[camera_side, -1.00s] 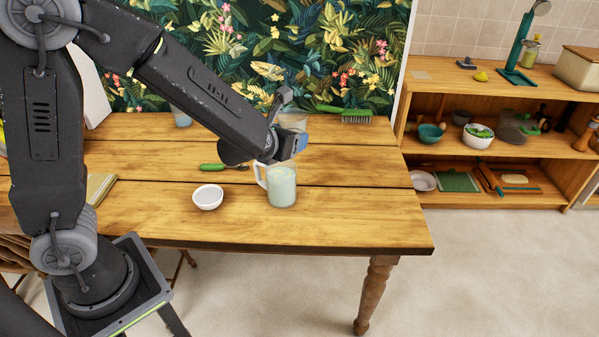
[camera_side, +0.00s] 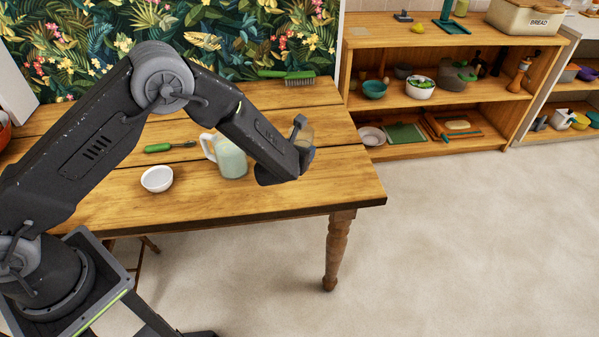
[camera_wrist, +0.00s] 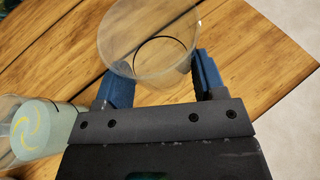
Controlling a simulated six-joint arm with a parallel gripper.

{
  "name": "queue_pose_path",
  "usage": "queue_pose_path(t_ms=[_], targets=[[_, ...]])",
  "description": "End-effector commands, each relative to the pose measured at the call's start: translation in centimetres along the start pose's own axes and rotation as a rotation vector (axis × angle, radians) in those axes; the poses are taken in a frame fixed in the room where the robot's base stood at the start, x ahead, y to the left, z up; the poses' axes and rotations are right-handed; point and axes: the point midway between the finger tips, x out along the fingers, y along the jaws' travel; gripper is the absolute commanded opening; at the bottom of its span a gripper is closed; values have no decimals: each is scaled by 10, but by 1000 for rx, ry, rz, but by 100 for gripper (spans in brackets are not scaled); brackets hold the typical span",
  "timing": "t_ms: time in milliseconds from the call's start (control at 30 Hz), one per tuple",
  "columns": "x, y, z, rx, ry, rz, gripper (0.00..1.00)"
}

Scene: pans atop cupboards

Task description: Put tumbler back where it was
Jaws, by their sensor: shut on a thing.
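The clear glass tumbler (camera_wrist: 150,45) is between the blue fingers of my gripper (camera_wrist: 160,78) in the wrist view, with table wood visible through it. My gripper is shut on it.
A glass pitcher of pale green liquid (camera_side: 232,160) stands left of my wrist; it also shows in the wrist view (camera_wrist: 36,128). A white bowl (camera_side: 157,179), a green-handled tool (camera_side: 160,148) and a green brush (camera_side: 290,77) lie on the table (camera_side: 330,185). Shelves stand behind right.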

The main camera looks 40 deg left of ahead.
Motion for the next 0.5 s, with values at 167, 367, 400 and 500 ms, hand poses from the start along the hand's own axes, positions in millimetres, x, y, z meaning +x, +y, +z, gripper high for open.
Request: queue_pose_path(t_ms=[167,367,400,500], targets=[[11,-1,-27,2,0,0,30],[19,-1,-46,2,1,0,30],[22,-1,-52,2,1,0,30],[27,-2,-64,2,0,0,30]])
